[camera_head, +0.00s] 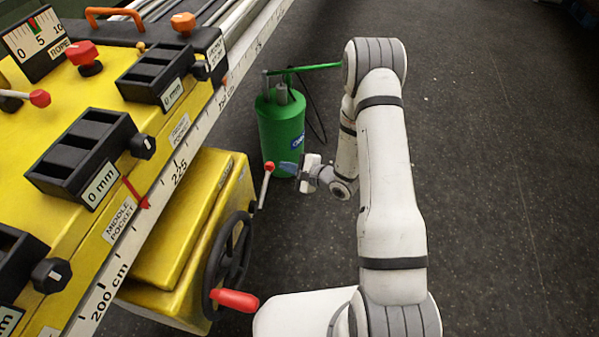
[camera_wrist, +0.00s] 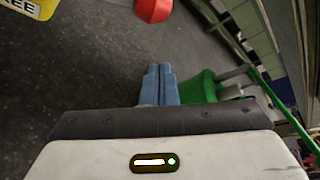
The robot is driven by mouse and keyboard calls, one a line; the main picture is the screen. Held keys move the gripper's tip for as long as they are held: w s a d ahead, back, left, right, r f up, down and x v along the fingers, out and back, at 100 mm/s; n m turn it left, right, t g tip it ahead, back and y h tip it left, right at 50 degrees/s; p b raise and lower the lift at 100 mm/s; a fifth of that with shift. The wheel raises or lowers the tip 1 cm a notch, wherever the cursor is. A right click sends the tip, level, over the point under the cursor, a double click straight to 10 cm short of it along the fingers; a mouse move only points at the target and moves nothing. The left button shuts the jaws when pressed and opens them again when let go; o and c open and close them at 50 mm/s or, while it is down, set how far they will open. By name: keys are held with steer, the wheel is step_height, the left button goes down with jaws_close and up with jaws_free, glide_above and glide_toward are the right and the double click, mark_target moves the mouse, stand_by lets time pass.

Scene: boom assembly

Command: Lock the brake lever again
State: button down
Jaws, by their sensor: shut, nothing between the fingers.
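The brake lever (camera_head: 265,185) is a thin pale rod with a red knob (camera_head: 269,166) on top, standing at the side of the yellow machine, just above the handwheel. A red knob (camera_wrist: 153,10) also shows at the top edge of the wrist view, apart from my fingertips. My gripper (camera_head: 289,168) is to the right of the lever's knob in the head view, with its blue fingers pointing left towards it. In the wrist view my gripper's blue fingers (camera_wrist: 159,70) are together with nothing between them.
The black handwheel (camera_head: 229,258) with a red handle (camera_head: 234,300) is below the lever. A green tank (camera_head: 282,125) with a green pump handle stands on the floor behind my gripper. The yellow machine (camera_head: 185,225) fills the left side. The floor at right is clear.

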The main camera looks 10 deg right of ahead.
mark_target(265, 186)
steer(key=shift+s+a+r, duration=1)
steer(key=shift+a+r, duration=0.15)
steer(key=shift+r, duration=0.05)
